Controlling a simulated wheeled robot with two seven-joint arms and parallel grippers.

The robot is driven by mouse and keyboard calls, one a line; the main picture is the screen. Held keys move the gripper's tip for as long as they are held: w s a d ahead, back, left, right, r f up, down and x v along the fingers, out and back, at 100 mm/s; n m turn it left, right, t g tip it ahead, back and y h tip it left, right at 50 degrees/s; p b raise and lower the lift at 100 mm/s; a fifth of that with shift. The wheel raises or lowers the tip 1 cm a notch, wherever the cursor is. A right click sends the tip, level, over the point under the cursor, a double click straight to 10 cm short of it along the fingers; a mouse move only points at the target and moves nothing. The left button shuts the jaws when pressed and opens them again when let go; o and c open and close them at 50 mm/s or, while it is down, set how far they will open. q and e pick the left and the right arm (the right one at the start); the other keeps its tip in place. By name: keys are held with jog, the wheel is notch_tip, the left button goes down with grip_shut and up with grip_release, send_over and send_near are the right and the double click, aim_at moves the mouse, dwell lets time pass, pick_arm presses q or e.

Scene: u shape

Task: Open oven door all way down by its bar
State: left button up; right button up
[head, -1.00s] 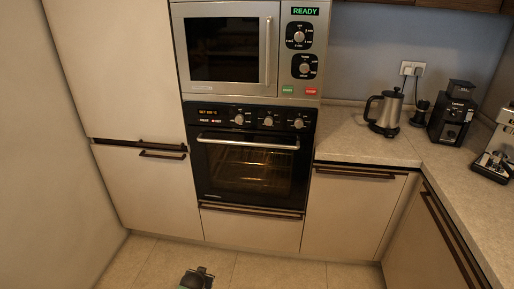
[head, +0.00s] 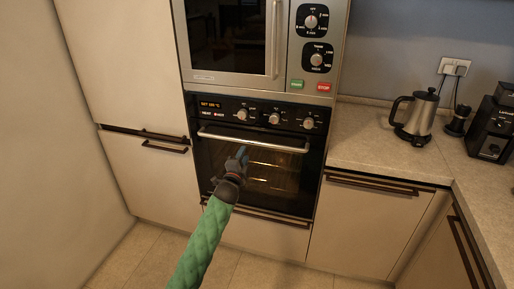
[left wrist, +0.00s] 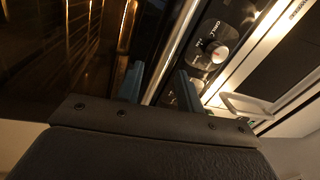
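The black oven door (head: 214,172) is shut, upright, with a lit rack behind its glass. Its silver bar (head: 275,146) runs across the top of the door. My left gripper (head: 241,153) is in front of the door, just below the bar in the head view and left of its middle. In the left wrist view my left gripper (left wrist: 158,80) shows two blue-grey fingers held apart. A bright metal bar (left wrist: 172,50) runs slantwise between them in the picture; whether they touch it I cannot tell. My right gripper is not in view.
A control panel with knobs (head: 274,118) lies just above the bar, and a microwave (head: 235,79) above that. A drawer (head: 255,233) is below the oven. A kettle (head: 421,115) and a black grinder (head: 492,130) stand on the right counter (head: 365,145).

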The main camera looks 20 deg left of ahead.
aim_at(249, 142)
pick_arm(q)
jog(key=shift+w+d+r+m, duration=0.1)
jog(key=shift+w+r+m, duration=0.4)
jog(key=shift+m, duration=0.5)
jog(key=w+p, duration=0.1)
jog(key=w, duration=0.1)
jog(key=w+r+p, duration=0.1)
jog(key=w, duration=0.2)
jog(key=shift+w, duration=0.7)
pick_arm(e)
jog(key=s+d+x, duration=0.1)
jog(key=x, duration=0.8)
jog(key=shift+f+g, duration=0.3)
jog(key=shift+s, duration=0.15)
pick_arm(q)
grip_shut()
